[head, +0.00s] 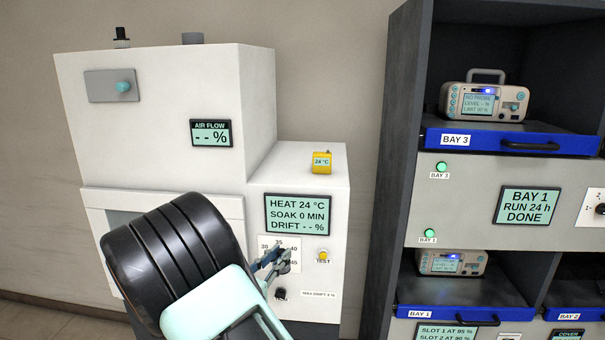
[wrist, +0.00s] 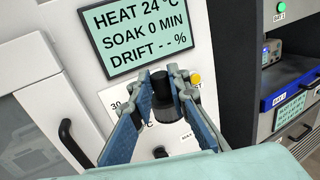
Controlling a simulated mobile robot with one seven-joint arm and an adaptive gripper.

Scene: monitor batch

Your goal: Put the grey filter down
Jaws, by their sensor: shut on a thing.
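My gripper (head: 277,262) is at the front of the white heating unit (head: 318,200), below its "HEAT 24 °C" screen (head: 298,214). Its fingertips are shut on the black dial knob (wrist: 161,88), which has numbers around it; the wrist view shows one finger on each side of the knob. No grey filter shows between the fingers.
A yellow "TEST" button (head: 323,255) is right of the dial, and a small black knob (head: 280,294) is below it. A yellow 24 °C meter (head: 321,163) stands on the unit. The dark rack at right holds blue trays, including bay 3 (head: 470,142), with monitors (head: 485,101).

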